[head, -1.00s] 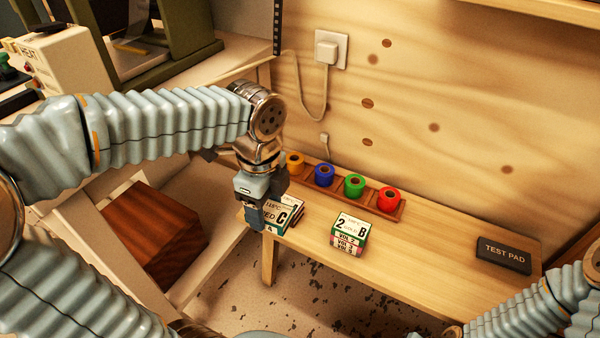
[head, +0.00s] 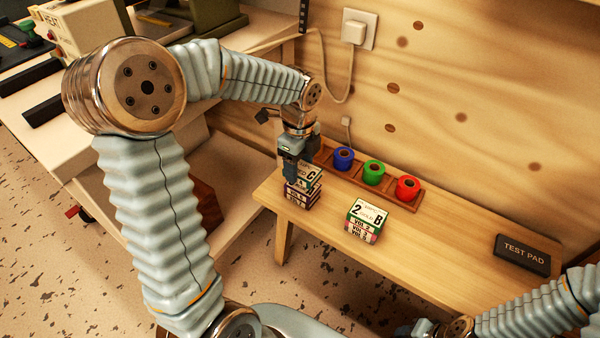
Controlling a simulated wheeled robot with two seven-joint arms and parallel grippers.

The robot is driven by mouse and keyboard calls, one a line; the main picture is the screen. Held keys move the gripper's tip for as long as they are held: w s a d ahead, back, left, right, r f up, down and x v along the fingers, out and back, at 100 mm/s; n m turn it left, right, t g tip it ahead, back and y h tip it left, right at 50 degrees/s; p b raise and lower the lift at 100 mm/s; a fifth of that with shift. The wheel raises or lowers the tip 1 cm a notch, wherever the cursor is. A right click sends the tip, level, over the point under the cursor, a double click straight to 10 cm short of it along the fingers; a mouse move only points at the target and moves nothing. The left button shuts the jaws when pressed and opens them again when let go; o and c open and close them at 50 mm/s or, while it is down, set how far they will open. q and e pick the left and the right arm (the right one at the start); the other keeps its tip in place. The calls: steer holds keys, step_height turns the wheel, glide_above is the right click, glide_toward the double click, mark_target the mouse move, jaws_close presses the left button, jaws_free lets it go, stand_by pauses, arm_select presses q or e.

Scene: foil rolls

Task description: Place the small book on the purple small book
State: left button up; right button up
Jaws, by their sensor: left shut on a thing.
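My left gripper (head: 291,176) points down over the left end of the wooden bench. It is shut on a small book (head: 310,179) with a white cover marked "C". Directly under that book is a dark, purplish small book (head: 300,194), at the left pile. I cannot tell whether the two touch. The gripper hides part of the held book's cover. My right gripper (head: 410,329) shows only in part at the bottom edge, away from the books, and its jaws cannot be made out.
A second pile of small books (head: 367,219), its top cover marked "2 B", stands to the right. Behind are blue (head: 343,159), green (head: 373,172) and red (head: 407,188) rolls in a wooden rack. A black test pad (head: 523,255) lies at right. Bench between is clear.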

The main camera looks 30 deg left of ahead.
mark_target(300, 165)
arm_select(q)
steer(key=shift+w+a+f, duration=0.1)
steer(key=shift+w+f, duration=0.05)
steer(key=shift+f, duration=0.85)
steer(key=shift+w+a+f, duration=0.1)
steer(key=shift+w+f, duration=0.05)
steer(key=shift+f, duration=0.8)
steer(key=shift+d+f+b, duration=0.1)
steer(key=shift+b, duration=0.2)
steer(key=shift+f, duration=0.15)
steer(key=o, duration=1.1)
steer(key=shift+r, duration=0.35)
step_height(300, 165, up, 12)
steer(key=shift+f+p, duration=0.1)
steer(key=shift+p, duration=0.85)
